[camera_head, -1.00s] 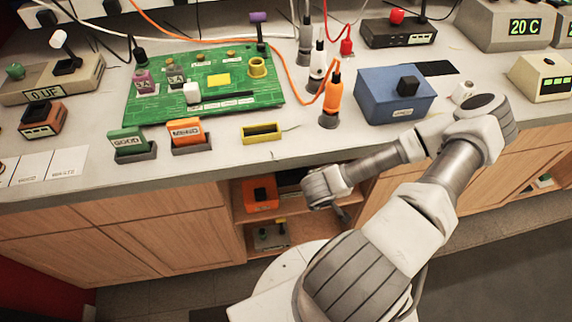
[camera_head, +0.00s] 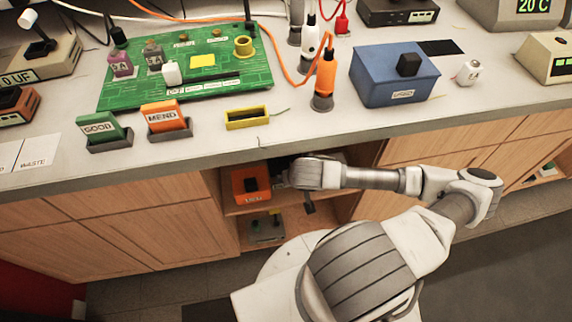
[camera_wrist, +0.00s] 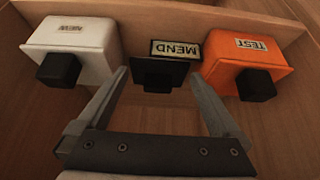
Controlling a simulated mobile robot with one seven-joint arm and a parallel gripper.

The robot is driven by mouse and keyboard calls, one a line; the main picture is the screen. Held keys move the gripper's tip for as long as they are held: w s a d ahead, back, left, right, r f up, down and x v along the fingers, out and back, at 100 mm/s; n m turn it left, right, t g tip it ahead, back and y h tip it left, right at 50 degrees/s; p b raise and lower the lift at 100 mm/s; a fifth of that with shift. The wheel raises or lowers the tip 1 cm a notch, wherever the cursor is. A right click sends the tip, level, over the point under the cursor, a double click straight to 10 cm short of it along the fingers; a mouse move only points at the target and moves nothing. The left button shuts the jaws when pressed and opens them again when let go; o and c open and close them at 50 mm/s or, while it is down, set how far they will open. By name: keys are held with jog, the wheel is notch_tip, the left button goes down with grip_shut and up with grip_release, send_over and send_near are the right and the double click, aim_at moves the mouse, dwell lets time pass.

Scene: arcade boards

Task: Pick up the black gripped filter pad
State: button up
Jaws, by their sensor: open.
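A small black piece with a black grip and a MEND label (camera_wrist: 165,72) stands on the shelf in the wrist view, and it looks like the black gripped filter pad. My gripper (camera_wrist: 159,78) is open, with one finger on each side of the line to this piece. The piece lies just ahead between the fingertips; I cannot tell whether it is fully between them. In the head view my gripper (camera_head: 307,198) is at the open cupboard under the counter, mostly hidden by my wrist, and the black piece is hidden there.
A white NEW box (camera_wrist: 72,48) stands left of the black piece and an orange TEST box (camera_wrist: 250,62) close on its right, each with a black knob. In the head view the counter edge (camera_head: 215,160) overhangs the cupboard. A lower shelf holds a grey box (camera_head: 265,228).

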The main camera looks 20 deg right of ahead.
jog(key=shift+w+d+f+b, duration=0.1)
jog(key=shift+w+f+b, duration=0.2)
jog(key=shift+b, duration=0.65)
jog(key=shift+w+d+f+b, duration=0.1)
jog(key=shift+w+b, duration=0.25)
jog(key=shift+b, duration=0.55)
jog(key=shift+w+b, duration=0.15)
jog(key=shift+b, duration=0.3)
jog(key=b, duration=0.3)
jog(key=shift+w+r+b, duration=0.1)
jog(key=shift+w+b, duration=0.2)
jog(key=shift+b, duration=0.1)
send_over(286, 156)
jog(key=s, duration=0.3)
jog(key=shift+a+r, duration=0.25)
jog(key=shift+a, duration=0.1)
jog(key=b+x, duration=0.1)
jog(key=x, duration=0.4)
jog(key=shift+w+b, duration=0.1)
jog(key=shift+b, duration=0.25)
grip_shut()
